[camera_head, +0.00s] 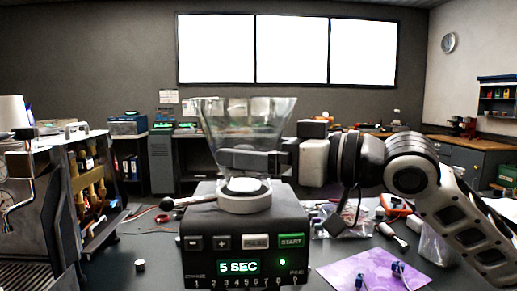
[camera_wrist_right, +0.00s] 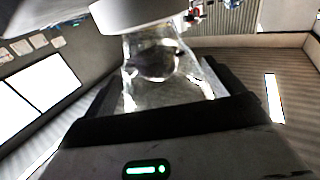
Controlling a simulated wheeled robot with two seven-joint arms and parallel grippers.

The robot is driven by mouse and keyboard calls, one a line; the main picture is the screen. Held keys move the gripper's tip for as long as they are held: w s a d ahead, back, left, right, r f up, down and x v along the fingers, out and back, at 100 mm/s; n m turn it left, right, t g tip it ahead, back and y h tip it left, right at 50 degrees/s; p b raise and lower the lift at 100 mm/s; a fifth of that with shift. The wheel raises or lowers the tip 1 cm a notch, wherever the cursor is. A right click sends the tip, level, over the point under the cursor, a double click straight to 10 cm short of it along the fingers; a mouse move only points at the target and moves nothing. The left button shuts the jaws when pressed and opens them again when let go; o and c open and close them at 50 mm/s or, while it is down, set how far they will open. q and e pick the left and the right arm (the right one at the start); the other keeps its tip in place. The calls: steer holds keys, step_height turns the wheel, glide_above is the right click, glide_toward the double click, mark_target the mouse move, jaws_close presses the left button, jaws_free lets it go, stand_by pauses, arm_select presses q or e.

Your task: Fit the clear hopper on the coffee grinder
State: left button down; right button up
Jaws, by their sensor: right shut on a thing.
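The clear hopper (camera_head: 246,118), a see-through funnel with its wide end up, stands upright above the coffee grinder (camera_head: 228,222). My right gripper (camera_head: 252,158) comes in from the right and is shut on the hopper's lower part. The grinder has a pale round collar (camera_head: 244,203) on top and a lit "5 SEC" display on its front. The hopper's narrow end is right at the collar; I cannot tell whether it is seated or just above. In the right wrist view, the hopper (camera_wrist_right: 160,82) is between the dark fingers, below a white ring (camera_wrist_right: 135,12). My left gripper is not in view.
An espresso machine (camera_head: 28,200) stands at the left. A purple sheet (camera_head: 372,272) with small blue parts lies at the front right. Tools and loose parts clutter the table behind it. A small dark cylinder (camera_head: 140,265) stands left of the grinder, with bare tabletop around it.

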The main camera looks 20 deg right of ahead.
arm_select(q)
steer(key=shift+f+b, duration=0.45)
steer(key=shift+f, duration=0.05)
arm_select(e)
steer(key=shift+f, duration=1)
stand_by(0.3)
steer(key=o, duration=0.8)
steer(key=shift+o, duration=0.2)
steer(key=shift+f, duration=0.1)
arm_select(q)
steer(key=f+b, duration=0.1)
steer(key=b, duration=0.2)
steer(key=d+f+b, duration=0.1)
steer(key=b, duration=0.3)
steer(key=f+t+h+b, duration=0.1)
steer(key=b, duration=0.2)
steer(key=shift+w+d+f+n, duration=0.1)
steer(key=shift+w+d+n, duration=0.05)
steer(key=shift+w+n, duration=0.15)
arm_select(e)
steer(key=v, duration=1.6)
